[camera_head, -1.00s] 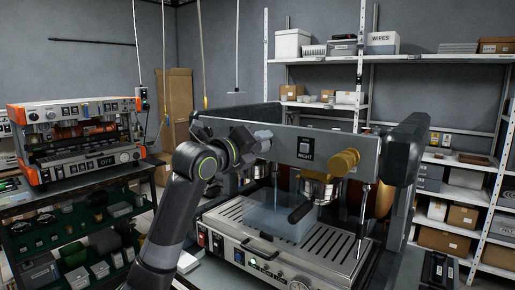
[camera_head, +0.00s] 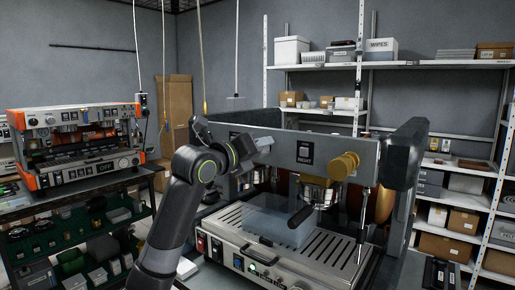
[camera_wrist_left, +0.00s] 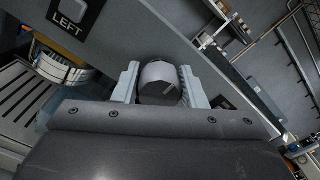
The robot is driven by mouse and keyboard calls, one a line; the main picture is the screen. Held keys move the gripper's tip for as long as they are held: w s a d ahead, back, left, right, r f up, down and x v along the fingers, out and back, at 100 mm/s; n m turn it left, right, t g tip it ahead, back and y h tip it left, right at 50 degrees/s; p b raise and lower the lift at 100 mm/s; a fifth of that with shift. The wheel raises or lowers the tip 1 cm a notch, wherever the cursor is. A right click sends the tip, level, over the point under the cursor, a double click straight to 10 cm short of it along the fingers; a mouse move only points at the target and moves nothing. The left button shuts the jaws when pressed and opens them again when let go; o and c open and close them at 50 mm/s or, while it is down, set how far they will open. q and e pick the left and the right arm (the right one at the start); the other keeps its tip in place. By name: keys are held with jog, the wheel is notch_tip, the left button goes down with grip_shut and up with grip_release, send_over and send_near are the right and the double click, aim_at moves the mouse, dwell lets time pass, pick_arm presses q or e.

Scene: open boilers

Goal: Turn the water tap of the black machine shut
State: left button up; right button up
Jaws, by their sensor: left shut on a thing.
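The black machine (camera_head: 401,152) stands ahead, with a grey front panel (camera_head: 330,148). A dark rounded tap knob (camera_wrist_left: 160,83) with a grey cap sits on the panel beside a LEFT label (camera_wrist_left: 73,10) in the left wrist view. My left gripper (camera_wrist_left: 157,84) is shut on this knob, one finger on each side. In the head view my left gripper (camera_head: 250,146) is at the left part of the panel and hides the knob there. My right gripper is out of view.
A clear container (camera_head: 280,222) stands on the machine's slotted drip tray (camera_head: 325,251). A black-handled part (camera_head: 303,214) juts out above it. An orange machine (camera_head: 75,140) stands on a bench at left. Shelves with boxes (camera_head: 381,49) stand behind.

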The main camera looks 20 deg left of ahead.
pick_arm(q)
jog(key=o, duration=1)
jog(key=b+v, duration=0.5)
jog(key=v, duration=1.2)
jog(key=shift+s, duration=0.2)
jog(key=shift+f, duration=0.1)
